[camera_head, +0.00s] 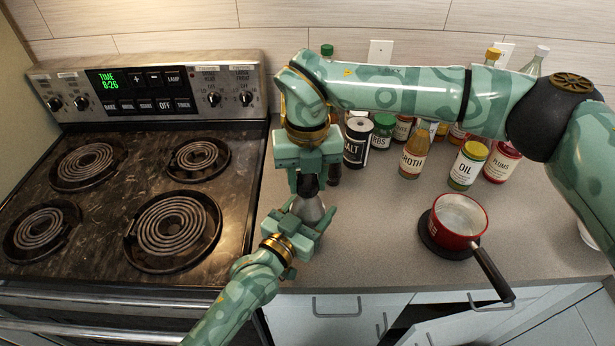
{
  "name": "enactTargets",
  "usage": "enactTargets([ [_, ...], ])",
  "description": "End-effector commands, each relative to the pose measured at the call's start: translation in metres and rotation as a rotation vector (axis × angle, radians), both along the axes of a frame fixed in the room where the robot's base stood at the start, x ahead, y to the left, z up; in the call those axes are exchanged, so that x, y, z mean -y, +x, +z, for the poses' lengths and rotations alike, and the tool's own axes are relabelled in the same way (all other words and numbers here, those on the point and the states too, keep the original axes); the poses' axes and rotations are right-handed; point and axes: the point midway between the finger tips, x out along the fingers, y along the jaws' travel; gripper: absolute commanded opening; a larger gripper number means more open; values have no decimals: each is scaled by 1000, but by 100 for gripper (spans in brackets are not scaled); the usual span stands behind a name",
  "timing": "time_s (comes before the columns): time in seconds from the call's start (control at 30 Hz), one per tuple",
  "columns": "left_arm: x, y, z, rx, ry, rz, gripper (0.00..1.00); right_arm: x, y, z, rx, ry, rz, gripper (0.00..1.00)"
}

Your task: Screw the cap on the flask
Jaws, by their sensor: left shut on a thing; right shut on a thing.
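A grey metallic flask (308,209) stands upright near the counter's left side, right of the stove. My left gripper (309,218) comes from below and is shut around the flask's body, hiding its lower part. A black cap (308,185) sits right above the flask, in line with its neck. My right gripper (308,177) reaches down from above and is shut on the cap, hiding its upper part. The cap meets the flask's top in the picture; I cannot tell how far it is threaded.
The coil stove (120,130) fills the left. Behind my grippers stand a salt shaker (357,144), a broth bottle (413,153), an oil jar (467,166) and several other containers. A red saucepan (458,222) rests on a dark round mat at right. The front middle counter is clear.

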Motion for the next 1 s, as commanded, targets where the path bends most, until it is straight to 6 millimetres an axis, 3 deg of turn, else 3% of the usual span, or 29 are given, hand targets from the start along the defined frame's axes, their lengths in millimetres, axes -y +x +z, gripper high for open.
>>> enactTargets([
  [0.07,0,0,-1,-1,4,0,0,0,0,0,1,0,1,10],
  [0.1,0,0,-1,-1,4,0,0,0,0,0,1,0,2,46],
  [0.17,0,0,-1,-1,4,0,0,0,0,0,1,0,2,59],
  [0.5,0,0,-1,-1,3,0,0,0,1,3,2,0,4,59],
  [0.83,0,0,-1,-1,4,0,0,0,1,41,2,0,4,59],
  [1.0,0,0,-1,-1,4,0,0,0,0,45,0,0,4,59],
])
